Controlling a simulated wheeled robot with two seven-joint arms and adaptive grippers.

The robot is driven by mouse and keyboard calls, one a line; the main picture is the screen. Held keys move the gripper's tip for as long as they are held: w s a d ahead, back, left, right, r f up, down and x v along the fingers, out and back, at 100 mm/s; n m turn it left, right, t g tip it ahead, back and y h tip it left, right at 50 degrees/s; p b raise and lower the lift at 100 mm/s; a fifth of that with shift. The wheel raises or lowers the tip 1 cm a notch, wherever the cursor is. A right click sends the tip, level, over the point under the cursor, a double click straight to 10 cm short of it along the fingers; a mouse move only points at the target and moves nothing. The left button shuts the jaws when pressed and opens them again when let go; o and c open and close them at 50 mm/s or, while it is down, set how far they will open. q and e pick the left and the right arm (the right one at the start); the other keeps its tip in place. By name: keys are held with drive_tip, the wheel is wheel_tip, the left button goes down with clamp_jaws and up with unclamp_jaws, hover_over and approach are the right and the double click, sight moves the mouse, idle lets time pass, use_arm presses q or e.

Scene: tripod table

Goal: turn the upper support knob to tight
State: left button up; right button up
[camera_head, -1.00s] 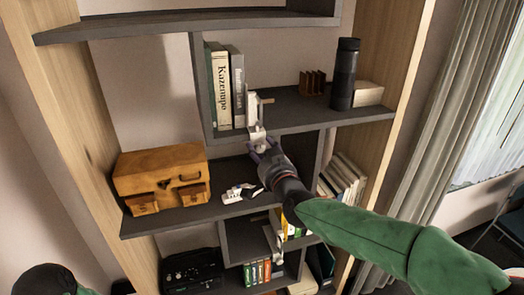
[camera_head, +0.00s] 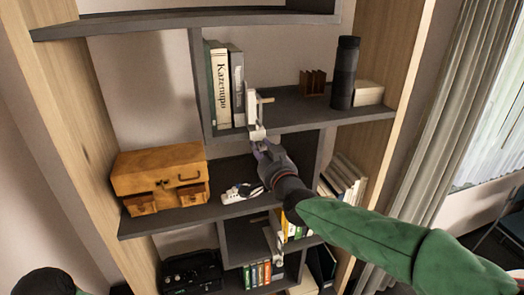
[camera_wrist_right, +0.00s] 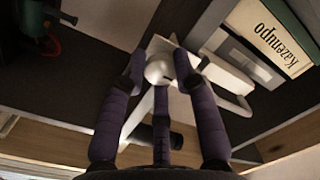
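A white support clamp (camera_head: 257,112) is fixed at the front edge of the middle shelf, with a light lever (camera_head: 266,100) sticking out to the right. Its round white knob (camera_wrist_right: 160,68) hangs under the shelf edge. My right gripper (camera_head: 262,150) reaches up to the knob from below. In the right wrist view its purple fingers (camera_wrist_right: 160,72) stand around the knob, one on each side and one below. I cannot tell whether they press on it. The knob's turn position is not readable.
Books (camera_head: 223,85) stand left of the clamp; a dark bottle (camera_head: 345,72) stands at the shelf's right. A wooden box (camera_head: 162,175) and a small white object (camera_head: 240,193) are on the shelf below. A similar white piece (camera_head: 279,248) shows lower down.

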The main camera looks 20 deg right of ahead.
drive_tip(key=o, duration=0.3)
drive_tip(key=s+d, duration=0.1)
drive_tip(key=s, duration=1.1)
idle(0.3)
drive_tip(key=w+a+f+n+g+b, duration=0.15)
drive_tip(key=f+g+b, duration=0.3)
drive_tip(key=f, duration=1.75)
drive_tip(key=w+a+f+n+g+b, duration=0.15)
drive_tip(key=f+g+b, duration=0.35)
drive_tip(key=f, duration=1.7)
drive_tip(key=s+a+f+g+b, duration=0.1)
drive_tip(key=s+f+g+b, duration=0.1)
drive_tip(key=s+f, duration=0.5)
drive_tip(key=s+a+f+g+y+b, duration=0.1)
drive_tip(key=s+f+b, duration=0.4)
drive_tip(key=f, duration=1.3)
drive_tip(key=s+a+f+g+y+b, duration=0.1)
drive_tip(key=s+a+f+g+b, duration=0.2)
drive_tip(key=s+f, duration=0.7)
wheel_tip(320, 180, down, 3)
drive_tip(key=shift+s+a+r+m+g+b, duration=0.25)
drive_tip(key=shift+m+g+b, duration=0.2)
drive_tip(key=shift+g, duration=0.6)
